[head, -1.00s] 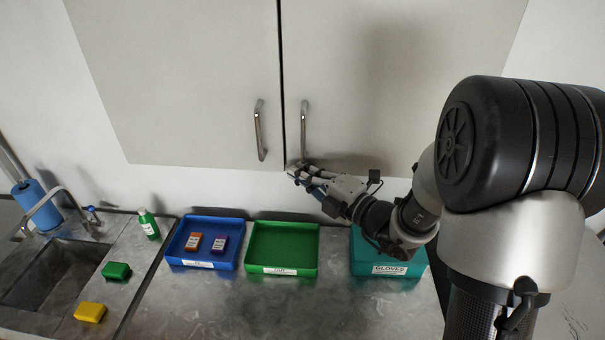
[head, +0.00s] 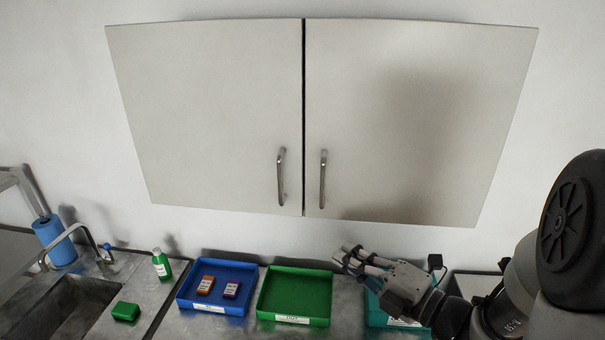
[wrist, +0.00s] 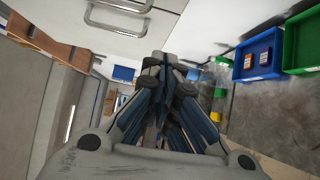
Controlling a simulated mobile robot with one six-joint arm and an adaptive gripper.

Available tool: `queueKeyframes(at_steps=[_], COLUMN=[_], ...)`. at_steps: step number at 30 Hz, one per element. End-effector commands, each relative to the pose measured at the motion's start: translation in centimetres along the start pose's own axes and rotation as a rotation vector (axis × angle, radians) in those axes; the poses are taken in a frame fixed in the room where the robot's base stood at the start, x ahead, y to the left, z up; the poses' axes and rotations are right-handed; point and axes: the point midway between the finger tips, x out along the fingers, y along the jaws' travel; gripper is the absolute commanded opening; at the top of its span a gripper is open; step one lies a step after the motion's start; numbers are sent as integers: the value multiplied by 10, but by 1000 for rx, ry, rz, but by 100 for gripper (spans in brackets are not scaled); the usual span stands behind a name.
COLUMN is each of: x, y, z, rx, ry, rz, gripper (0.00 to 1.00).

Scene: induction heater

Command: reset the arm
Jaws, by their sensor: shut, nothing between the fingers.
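The arm reaches in from the right edge of the head view.
A two-door wall cabinet (head: 220,110) is shut above. A blue tray (head: 235,305) holds an orange and a purple box; the green tray (head: 294,292) is empty. A green bottle (head: 162,265), green sponge (head: 126,312) and sink (head: 65,305) are left. The wall between cabinet and trays is clear.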

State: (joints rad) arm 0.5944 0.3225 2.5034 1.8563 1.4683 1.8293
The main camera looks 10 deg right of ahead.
Motion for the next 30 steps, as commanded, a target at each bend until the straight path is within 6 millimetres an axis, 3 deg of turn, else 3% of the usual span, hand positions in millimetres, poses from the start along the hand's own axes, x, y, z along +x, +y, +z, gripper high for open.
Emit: queueKeyframes(at_steps=[2, 5, 6, 9, 12, 16, 20, 21, 25, 30], x=[6, 9, 6, -15, -49, -97, -135, -143, -159, -166], y=[-7, -25, -37, -76, -121, -178, -216, -222, -228, -224], z=[-27, -83, -110, -173, -211, -224, -204, -194, -168, -150], rx=[-120, -408, -563, -1011, -1465, -2051, -2562, 2413, 2008, 1770], ry=[90, 291, 397, 689, 983, 1374, 1767, -1689, -1496, -1397], rz=[-19, -53, -61, -50, 11, 164, 379, -403, -439, -450], gripper=[0, 0, 0, 0, 0, 0, 0, 0, 0, 0])
